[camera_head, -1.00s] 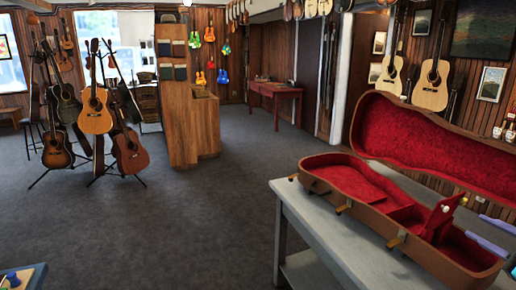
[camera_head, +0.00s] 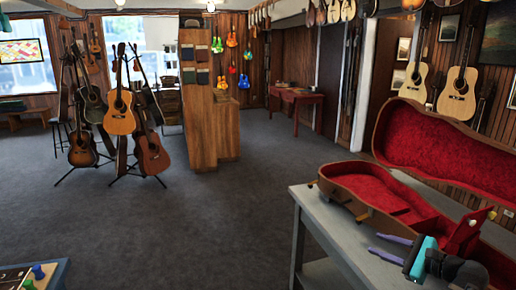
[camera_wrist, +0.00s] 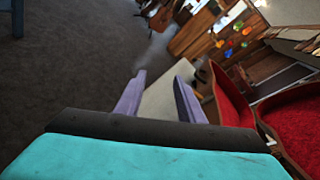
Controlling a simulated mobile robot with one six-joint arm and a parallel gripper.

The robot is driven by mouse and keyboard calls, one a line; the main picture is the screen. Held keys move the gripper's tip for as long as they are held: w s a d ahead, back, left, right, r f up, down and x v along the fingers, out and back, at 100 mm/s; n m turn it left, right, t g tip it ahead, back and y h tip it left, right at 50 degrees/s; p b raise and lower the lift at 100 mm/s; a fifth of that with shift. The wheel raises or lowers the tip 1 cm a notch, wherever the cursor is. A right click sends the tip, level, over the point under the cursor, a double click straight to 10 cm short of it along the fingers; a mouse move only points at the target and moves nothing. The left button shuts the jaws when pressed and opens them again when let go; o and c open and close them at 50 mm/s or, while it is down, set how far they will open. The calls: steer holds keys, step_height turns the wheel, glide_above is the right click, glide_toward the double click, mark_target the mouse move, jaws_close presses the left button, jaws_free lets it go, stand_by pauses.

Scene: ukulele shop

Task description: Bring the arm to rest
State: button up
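My gripper (camera_head: 374,243) has two purple fingers and a teal body, and is at the lower right of the head view. The fingers are apart with nothing between them; the wrist view shows them (camera_wrist: 160,80) open and empty too. The gripper is in front of the open instrument case (camera_head: 345,194), which has a red lining and a brown shell. The case lies on a grey table (camera_head: 345,240). My arm hides part of the case's near right end. In the wrist view the red case (camera_wrist: 228,100) is right of the fingers.
A stand with several guitars (camera_head: 120,110) is at the left, beside a wooden counter (camera_head: 199,120). A red table (camera_head: 297,97) stands farther back. A board with coloured knobs (camera_head: 38,272) is at the lower left corner. The grey carpet (camera_head: 215,225) between is clear.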

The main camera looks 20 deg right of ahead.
steer(key=w+a+f+n+g+y, duration=0.2)
steer(key=w+a+f, duration=0.2)
steer(key=a+f, duration=0.5)
steer(key=w+a+f+n+g+y, duration=0.1)
steer(key=w+a+f+g+y, duration=0.15)
steer(key=w+a+f, duration=0.55)
steer(key=s+a+f+n+g, duration=0.25)
steer(key=a+f, duration=0.45)
steer(key=a, duration=0.4)
steer(key=s+a+f+n+g, duration=0.2)
steer(key=s+a+f+g, duration=0.2)
steer(key=a+f, duration=0.55)
steer(key=s+a+f+n+g+h, duration=0.3)
steer(key=s+a+f+n+g, duration=0.45)
steer(key=s+a+f, duration=0.7)
steer(key=s+d+f+n+g+h, duration=0.25)
steer(key=s+f+n, duration=0.2)
steer(key=s, duration=0.45)
steer(key=d+n+t+h, duration=0.1)
steer(key=d+n+h, duration=0.2)
steer(key=d+n, duration=0.3)
steer(key=shift+s+d+f+n, duration=0.35)
steer(key=shift+d+f, duration=0.05)
steer(key=shift+d, duration=0.25)
